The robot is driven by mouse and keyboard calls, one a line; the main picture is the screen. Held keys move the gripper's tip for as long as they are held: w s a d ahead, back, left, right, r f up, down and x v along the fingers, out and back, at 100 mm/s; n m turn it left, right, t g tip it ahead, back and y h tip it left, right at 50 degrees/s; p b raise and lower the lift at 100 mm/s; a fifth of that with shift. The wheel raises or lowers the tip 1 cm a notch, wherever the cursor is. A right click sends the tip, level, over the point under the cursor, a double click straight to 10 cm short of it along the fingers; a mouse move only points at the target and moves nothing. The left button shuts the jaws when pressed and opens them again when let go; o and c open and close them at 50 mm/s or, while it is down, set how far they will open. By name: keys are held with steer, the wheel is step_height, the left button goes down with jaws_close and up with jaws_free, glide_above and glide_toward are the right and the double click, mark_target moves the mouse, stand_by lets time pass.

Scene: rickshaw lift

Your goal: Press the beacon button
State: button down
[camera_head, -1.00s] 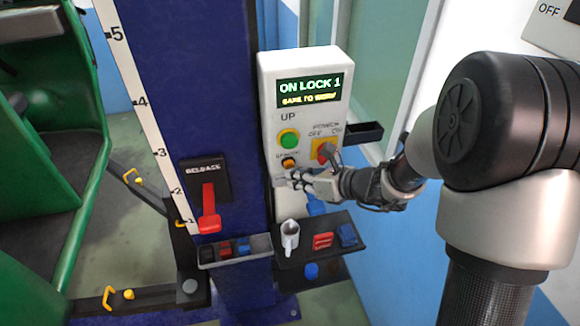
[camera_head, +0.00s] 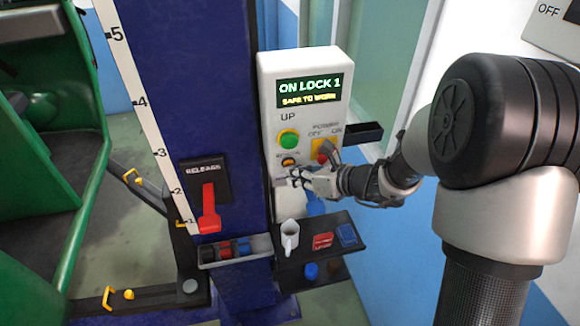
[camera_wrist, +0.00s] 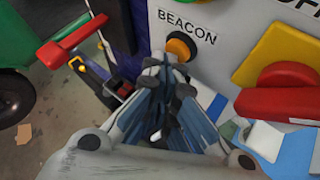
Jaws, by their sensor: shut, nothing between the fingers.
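The beacon button (camera_wrist: 181,46) is a small orange button in a black ring under the word BEACON in the wrist view. In the head view the beacon button (camera_head: 288,162) sits low on the white control box (camera_head: 301,62), below the green UP button (camera_head: 288,139). My gripper (camera_wrist: 165,66) is shut and empty. Its fingertips lie just below the button in the wrist view; I cannot tell whether they touch it. In the head view my gripper (camera_head: 289,176) is at the lower front of the box. The box display reads ON LOCK 1, SAFE TO WORK.
A red power switch on a yellow plate (camera_wrist: 272,55) is right of the button. A red release lever (camera_head: 208,208) is on the blue column (camera_head: 195,80).

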steer(key=shift+s, duration=0.1)
steer(key=shift+s+d, duration=0.2)
steer(key=shift+s, duration=0.55)
steer(key=shift+s+b, duration=0.1)
steer(key=shift+b, duration=0.2)
steer(key=s, duration=0.2)
steer(key=s+d+b, duration=0.1)
steer(key=s, duration=0.1)
steer(key=shift+s+d, duration=0.2)
steer(key=shift+s, duration=0.15)
stand_by(0.4)
